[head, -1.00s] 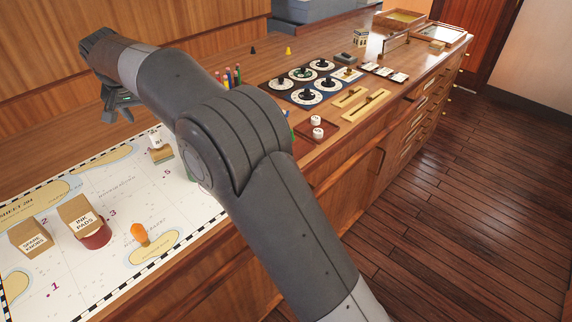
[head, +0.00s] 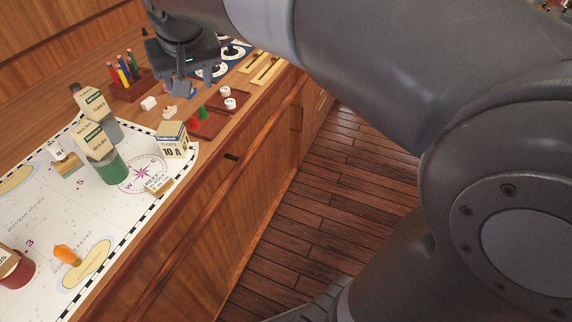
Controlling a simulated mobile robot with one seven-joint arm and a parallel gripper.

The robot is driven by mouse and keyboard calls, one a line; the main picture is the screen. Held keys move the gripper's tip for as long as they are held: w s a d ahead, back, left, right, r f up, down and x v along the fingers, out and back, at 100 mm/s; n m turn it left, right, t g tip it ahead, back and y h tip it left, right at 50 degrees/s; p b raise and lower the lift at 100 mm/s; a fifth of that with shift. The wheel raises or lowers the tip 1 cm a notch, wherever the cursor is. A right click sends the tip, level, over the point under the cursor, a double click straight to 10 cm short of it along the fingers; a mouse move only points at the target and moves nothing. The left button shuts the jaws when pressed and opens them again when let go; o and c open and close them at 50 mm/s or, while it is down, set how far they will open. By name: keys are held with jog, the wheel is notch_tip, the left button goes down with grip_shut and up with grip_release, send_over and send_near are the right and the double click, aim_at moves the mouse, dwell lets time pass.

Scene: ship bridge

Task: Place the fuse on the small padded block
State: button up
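My gripper (head: 190,80) hangs at the top left of the head view, over the chart table's back part, with its fingers seemingly apart. A small block with a blue top (head: 182,89) shows just below it; I cannot tell whether they touch. Small white pieces (head: 149,103) lie to its left, one near a pale boat-like piece (head: 170,112). I cannot tell which piece, if any, is the fuse. A box marked FUSES 10 A (head: 173,142) stands at the chart's right corner. A small wooden block (head: 70,166) lies on the chart by a white labelled piece (head: 56,149).
Labelled boxes top a green jar (head: 111,168) and a grey jar. A pencil holder (head: 128,86), a brown tray with white dice-like pieces (head: 229,103) and red and green cones (head: 204,113) crowd the counter. An orange peg (head: 66,255) stands on the chart (head: 120,215).

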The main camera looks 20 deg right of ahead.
jog(key=s+d+f, duration=0.5)
jog(key=s+d, duration=0.1)
jog(key=s, duration=0.3)
jog(key=s+d+f+m, duration=0.1)
jog(key=s+d+f, duration=0.3)
jog(key=s, duration=0.6)
jog(key=d, duration=0.2)
jog(key=shift+d+f+t+h, duration=0.3)
jog(key=shift+f, duration=0.05)
